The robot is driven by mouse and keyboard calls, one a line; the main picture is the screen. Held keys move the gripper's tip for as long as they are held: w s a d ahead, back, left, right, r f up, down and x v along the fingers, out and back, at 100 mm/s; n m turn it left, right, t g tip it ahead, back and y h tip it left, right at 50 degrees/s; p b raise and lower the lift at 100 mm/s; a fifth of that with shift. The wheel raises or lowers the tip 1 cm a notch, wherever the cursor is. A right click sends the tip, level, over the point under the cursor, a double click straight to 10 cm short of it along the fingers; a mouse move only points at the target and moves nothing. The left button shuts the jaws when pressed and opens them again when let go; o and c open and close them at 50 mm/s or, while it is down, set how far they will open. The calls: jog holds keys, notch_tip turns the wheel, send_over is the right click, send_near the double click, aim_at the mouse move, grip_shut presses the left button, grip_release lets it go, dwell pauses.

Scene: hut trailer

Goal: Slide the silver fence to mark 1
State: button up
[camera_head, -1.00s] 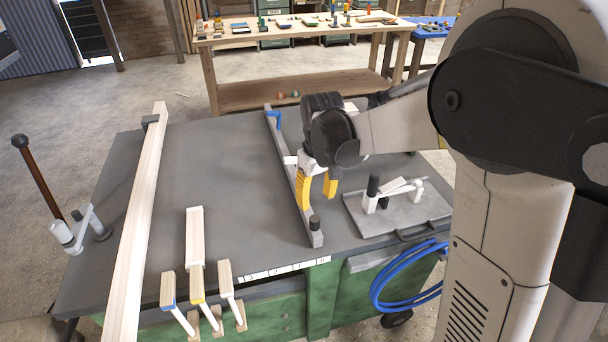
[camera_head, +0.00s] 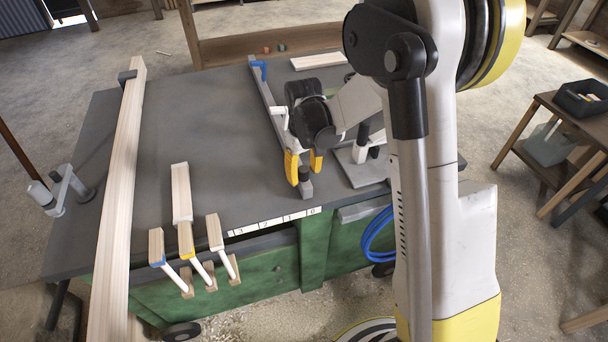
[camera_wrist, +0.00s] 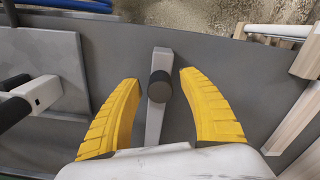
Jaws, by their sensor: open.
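The silver fence (camera_head: 271,105) is a long grey bar lying across the dark table, with a blue lever (camera_head: 261,67) at its far end. A black knob (camera_wrist: 160,86) stands on its near end. That end is by the 0 end of the white number strip (camera_head: 272,223), which reads 3, 2, 1, 0 from left to right; mark 1 (camera_head: 286,219) is left of the fence's end. My gripper (camera_head: 304,167) is open over the near end. In the wrist view its yellow fingers (camera_wrist: 159,80) are on both sides of the knob, with gaps.
A long wooden beam (camera_head: 125,150) lies along the table's left. Several wooden pieces with white rods (camera_head: 188,240) are at the front edge. A grey plate with a clamp (camera_head: 365,170) is right of the fence.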

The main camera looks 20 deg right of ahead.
grip_shut()
jog(key=a, duration=0.7)
jog(key=shift+a, duration=0.1)
grip_release()
notch_tip(320, 180, up, 12)
dwell(0.5)
